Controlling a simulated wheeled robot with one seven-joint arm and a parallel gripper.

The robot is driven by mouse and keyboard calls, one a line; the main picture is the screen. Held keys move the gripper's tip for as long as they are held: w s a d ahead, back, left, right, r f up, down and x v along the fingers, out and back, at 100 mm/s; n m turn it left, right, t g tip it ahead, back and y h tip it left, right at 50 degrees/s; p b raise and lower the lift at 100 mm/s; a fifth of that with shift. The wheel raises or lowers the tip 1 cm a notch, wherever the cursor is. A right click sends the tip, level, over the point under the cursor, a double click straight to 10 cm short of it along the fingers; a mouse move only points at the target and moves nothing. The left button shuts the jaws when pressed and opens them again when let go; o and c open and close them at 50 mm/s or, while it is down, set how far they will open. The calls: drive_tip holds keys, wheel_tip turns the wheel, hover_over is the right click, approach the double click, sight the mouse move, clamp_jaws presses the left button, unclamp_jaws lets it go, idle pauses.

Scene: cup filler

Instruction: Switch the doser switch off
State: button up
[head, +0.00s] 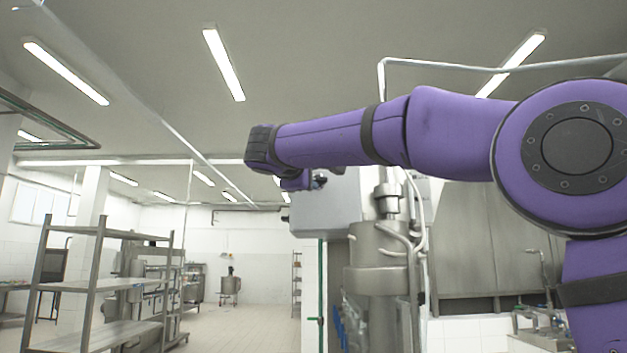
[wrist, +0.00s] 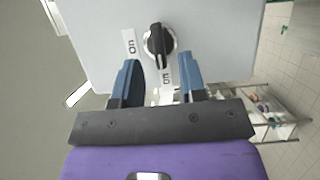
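The doser switch (wrist: 158,42) is a black rotary knob on a pale round base, on the grey face of a control box (wrist: 215,35) in the wrist view. Its long grip runs nearly up and down in that picture. A white label (wrist: 129,42) lies to its left and another (wrist: 166,76) below it; their small turned letters look like ON and OFF. My gripper (wrist: 159,60) is open, its two blue fingers on either side of the knob's lower end. I cannot tell whether they touch it. In the head view the switch is hidden; the box (head: 325,210) shows below my arm.
A steel filling machine (head: 380,260) with pipes stands below and right of the box. A metal shelf rack (head: 95,285) stands at the left. The tiled floor (head: 245,325) between is clear. A rack (wrist: 280,112) also shows at the right of the wrist view.

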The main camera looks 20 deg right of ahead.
drive_tip(key=v, duration=0.7)
drive_tip(key=shift+s+a, duration=0.15)
drive_tip(key=shift+a, duration=0.05)
drive_tip(key=shift+f, duration=0.1)
drive_tip(key=s+d+f+m+g+y, duration=0.1)
drive_tip(key=s+d+f+g+y, duration=0.15)
drive_tip(key=s+d+f, duration=0.5)
drive_tip(key=s+d+f+m+g+y, duration=0.25)
drive_tip(key=s+d+f, duration=0.2)
drive_tip(key=f, duration=0.65)
drive_tip(key=s+d+f+m+g+y, duration=0.1)
drive_tip(key=s+f+m+y, duration=0.2)
drive_tip(key=s+f, duration=0.6)
drive_tip(key=s+d+f+m+g+y, duration=0.1)
drive_tip(key=s+f+m+g+y, duration=0.1)
drive_tip(key=s+f, duration=0.6)
wheel_tip(320, 180, down, 6)
drive_tip(key=shift+s+d+f+m+g+y, duration=0.1)
drive_tip(key=shift+s+d+m+g+y, duration=0.25)
drive_tip(key=shift+m+y, duration=0.45)
drive_tip(key=shift+o, duration=0.3)
